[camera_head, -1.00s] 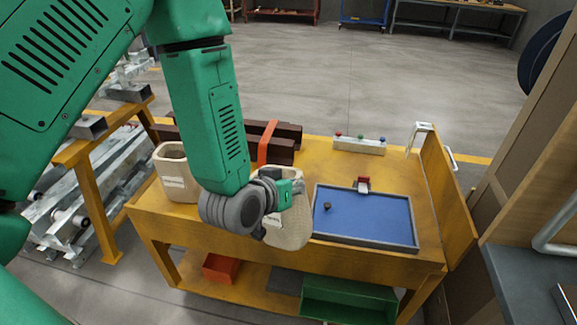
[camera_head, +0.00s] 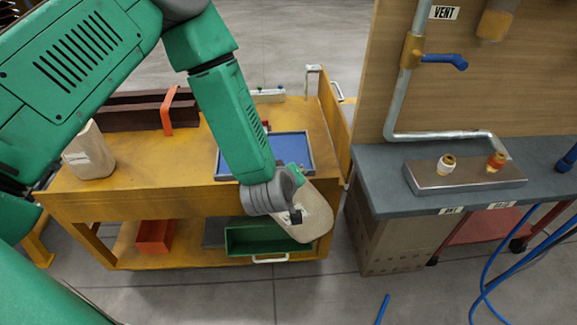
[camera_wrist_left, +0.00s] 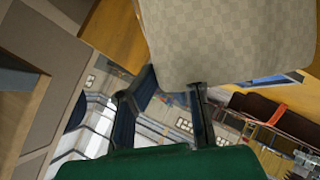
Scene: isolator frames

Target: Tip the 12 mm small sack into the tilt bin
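My left gripper (camera_head: 297,205) is shut on a pale cloth sack (camera_head: 314,214) and holds it tilted in front of the yellow cart's right front edge. In the left wrist view the sack (camera_wrist_left: 225,40) fills the top, beyond the gripper's dark fingers (camera_wrist_left: 168,105). No size marking on it is readable. A second pale sack (camera_head: 90,153) with a small label, also unreadable, stands upright at the cart's left end. I cannot make out a bin that is clearly the tilt bin. My right gripper is not in view.
The yellow cart (camera_head: 190,168) carries a blue-lined tray (camera_head: 292,147) and dark bars (camera_head: 135,112) with an orange strap. Orange (camera_head: 155,236) and green (camera_head: 262,238) bins sit on its lower shelf. A grey bench (camera_head: 380,172) with pipes stands right; blue hoses (camera_head: 492,270) lie near it.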

